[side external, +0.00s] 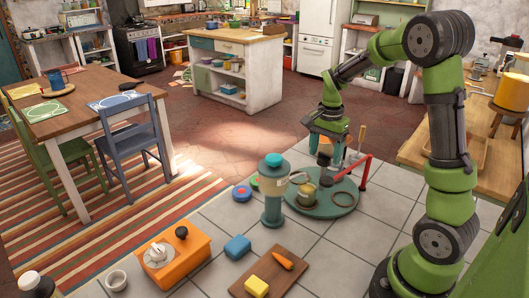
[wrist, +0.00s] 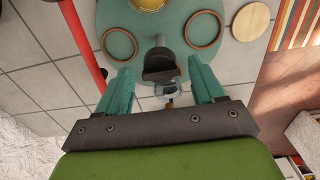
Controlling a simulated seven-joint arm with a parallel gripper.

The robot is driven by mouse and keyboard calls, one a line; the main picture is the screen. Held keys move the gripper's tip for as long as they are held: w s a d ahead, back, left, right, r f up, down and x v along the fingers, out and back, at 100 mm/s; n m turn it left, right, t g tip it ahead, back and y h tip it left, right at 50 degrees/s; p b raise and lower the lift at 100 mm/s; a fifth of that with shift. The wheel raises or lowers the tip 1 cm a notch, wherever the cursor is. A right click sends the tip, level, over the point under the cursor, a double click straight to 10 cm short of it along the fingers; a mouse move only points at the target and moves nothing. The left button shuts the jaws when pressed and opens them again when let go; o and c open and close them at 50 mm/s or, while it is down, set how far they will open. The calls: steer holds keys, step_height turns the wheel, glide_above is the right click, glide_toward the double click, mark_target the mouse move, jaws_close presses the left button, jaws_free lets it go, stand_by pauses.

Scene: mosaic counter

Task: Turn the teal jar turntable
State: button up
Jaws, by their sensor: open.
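A dark upright knob (wrist: 160,62) stands at the disc's near edge in the wrist view. My gripper (side external: 326,155) is over the far part of the turntable. Its teal fingers (wrist: 160,77) are open, one to each side of the knob in that view. I cannot tell whether they touch it.
A red bar (side external: 361,172) stands at the turntable's right. A teal-topped canister (side external: 273,190) stands close at its left front. An orange box (side external: 172,258), a blue block (side external: 237,247) and a wooden board (side external: 249,285) lie in front.

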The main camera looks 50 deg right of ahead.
steer(key=shift+f, duration=0.25)
jaws_close()
stand_by(0.3)
